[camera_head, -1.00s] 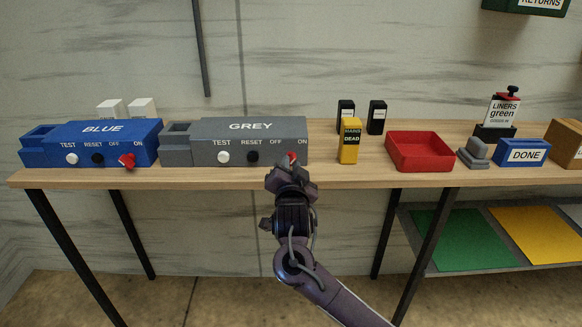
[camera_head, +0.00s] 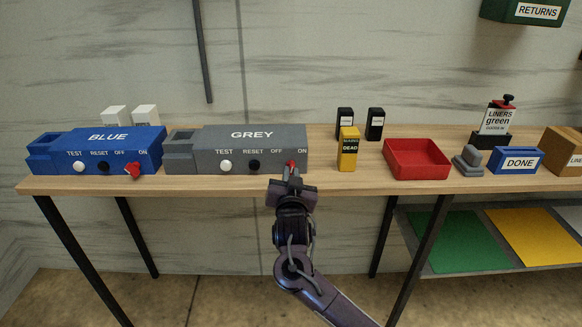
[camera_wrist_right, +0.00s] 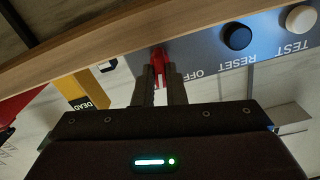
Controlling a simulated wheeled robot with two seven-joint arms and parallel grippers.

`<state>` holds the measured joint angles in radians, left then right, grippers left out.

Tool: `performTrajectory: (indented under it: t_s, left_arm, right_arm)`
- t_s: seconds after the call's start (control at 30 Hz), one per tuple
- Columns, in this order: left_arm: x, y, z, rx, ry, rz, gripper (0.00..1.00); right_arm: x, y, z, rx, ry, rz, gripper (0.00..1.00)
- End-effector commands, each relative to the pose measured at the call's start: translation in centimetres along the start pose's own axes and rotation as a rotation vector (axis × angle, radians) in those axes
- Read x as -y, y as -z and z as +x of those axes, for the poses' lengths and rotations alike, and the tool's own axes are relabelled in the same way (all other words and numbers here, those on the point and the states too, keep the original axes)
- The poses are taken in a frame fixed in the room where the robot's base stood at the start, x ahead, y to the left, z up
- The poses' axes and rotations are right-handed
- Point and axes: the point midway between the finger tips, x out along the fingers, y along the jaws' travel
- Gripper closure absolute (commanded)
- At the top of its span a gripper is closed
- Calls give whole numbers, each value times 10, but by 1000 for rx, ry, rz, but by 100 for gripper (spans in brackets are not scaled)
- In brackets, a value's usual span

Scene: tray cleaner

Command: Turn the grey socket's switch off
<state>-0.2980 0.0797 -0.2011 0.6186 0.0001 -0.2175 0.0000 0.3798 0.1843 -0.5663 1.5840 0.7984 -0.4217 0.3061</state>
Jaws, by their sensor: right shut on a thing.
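The grey socket box (camera_head: 180,150) stands on the table, marked GREY. Its front carries a white TEST button (camera_head: 226,166), a black RESET button (camera_head: 254,165) and a red switch (camera_head: 291,164) by the OFF and ON labels. My right gripper (camera_head: 290,174) is at the switch from the front. In the right wrist view, its two fingers (camera_wrist_right: 159,75) are shut on the red switch (camera_wrist_right: 158,58), with the OFF label beside it. The fingers hide part of the switch, so its exact setting is unclear. My left gripper is not in view.
The blue socket box (camera_head: 45,167), with its own red switch (camera_head: 133,170), stands to the left. A yellow box (camera_head: 348,150) marked DEAD and a red tray (camera_head: 388,162) stand to the right. The table's front edge (camera_head: 220,187) runs just below the socket.

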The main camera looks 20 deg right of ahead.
Motion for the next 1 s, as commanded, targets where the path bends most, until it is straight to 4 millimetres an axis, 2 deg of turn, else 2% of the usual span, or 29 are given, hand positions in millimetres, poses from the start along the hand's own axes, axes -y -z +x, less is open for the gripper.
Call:
performTrajectory:
  t_s: [0.03, 0.5, 1.0]
  left_arm:
    - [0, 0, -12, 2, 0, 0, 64]
    - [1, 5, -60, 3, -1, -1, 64]
    - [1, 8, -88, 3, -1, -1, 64]
  right_arm:
    - [1, 4, 0, 5, -2, -47, 100]
    - [2, 3, 0, 4, 0, -490, 100]
    - [2, 1, 0, 1, 1, -804, 100]
